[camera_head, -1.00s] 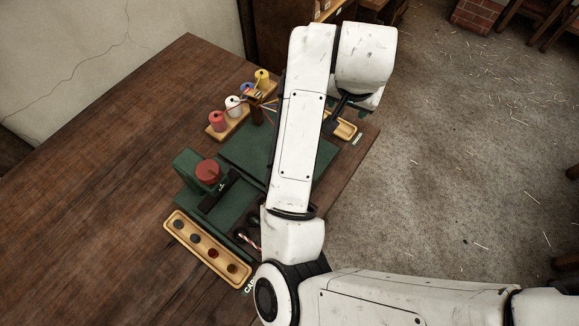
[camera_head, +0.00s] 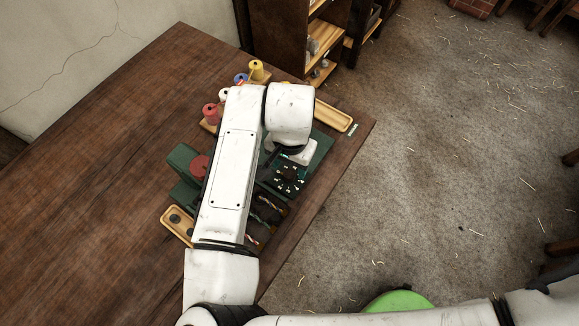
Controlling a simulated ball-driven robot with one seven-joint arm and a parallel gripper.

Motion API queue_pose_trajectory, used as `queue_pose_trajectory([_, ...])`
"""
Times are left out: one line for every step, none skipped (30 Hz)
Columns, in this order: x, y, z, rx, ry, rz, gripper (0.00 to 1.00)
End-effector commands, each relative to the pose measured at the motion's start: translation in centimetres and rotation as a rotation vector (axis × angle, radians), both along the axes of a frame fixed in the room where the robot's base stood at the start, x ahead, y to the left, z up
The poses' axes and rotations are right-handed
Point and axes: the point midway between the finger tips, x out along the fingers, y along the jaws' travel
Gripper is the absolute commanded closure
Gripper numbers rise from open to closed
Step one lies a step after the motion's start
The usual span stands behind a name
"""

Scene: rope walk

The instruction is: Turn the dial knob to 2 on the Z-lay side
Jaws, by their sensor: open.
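A dark green panel with small pale marks (camera_head: 289,180) lies on the right part of the wooden bench, beside my forearm. It looks like the dial face, but the knob and its numbers are too small and dark to make out. My gripper (camera_head: 292,160) is open, just above the far edge of this panel. Its fingers are mostly hidden under my wrist, and I cannot tell whether they touch anything. A red round part (camera_head: 199,166) on a green block shows left of my forearm.
Dark slots with twisted rope samples (camera_head: 265,212) lie nearer than the panel. A wooden tray with dark discs (camera_head: 177,222) is partly covered by my arm. Coloured spools (camera_head: 256,70) stand behind, near an empty wooden tray (camera_head: 333,116). The bench's left side is clear.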

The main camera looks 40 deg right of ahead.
Motion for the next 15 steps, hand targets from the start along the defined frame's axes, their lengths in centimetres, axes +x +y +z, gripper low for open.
queue_pose_trajectory([-0.1, 0.0, -0.8, 0.0, 0.002, 0.001, 0.41])
queue_pose_trajectory([-0.1, 0.0, -1.2, 0.0, 0.002, 0.002, 0.41])
queue_pose_trajectory([0.0, 0.0, -1.7, 0.0, 0.002, 0.001, 0.41])
queue_pose_trajectory([0.0, 0.0, -2.1, 0.0, 0.001, 0.0, 0.41])
queue_pose_trajectory([0.0, 0.0, -2.4, 0.0, 0.001, 0.001, 0.41])
queue_pose_trajectory([0.0, 0.0, -2.7, 0.0, 0.001, 0.0, 0.41])
queue_pose_trajectory([0.0, 0.0, -2.9, 0.0, 0.001, 0.0, 0.41])
queue_pose_trajectory([0.0, 0.0, -3.1, 0.0, 0.001, 0.0, 0.41])
queue_pose_trajectory([0.0, 0.0, -3.3, -0.001, 0.0, 0.0, 0.41])
queue_pose_trajectory([0.0, 0.0, -3.4, -0.001, 0.0, 0.0, 0.41])
queue_pose_trajectory([0.0, 0.0, -3.5, -0.001, 0.0, 0.0, 0.41])
queue_pose_trajectory([0.0, 0.0, -3.6, -0.001, 0.0, 0.0, 0.41])
queue_pose_trajectory([0.0, 0.0, -3.6, -0.001, 0.0, -0.001, 0.41])
queue_pose_trajectory([0.0, 0.0, -3.6, -0.001, 0.0, -0.001, 0.41])
queue_pose_trajectory([0.0, 0.0, -3.6, -0.001, 0.0, -0.001, 0.41])
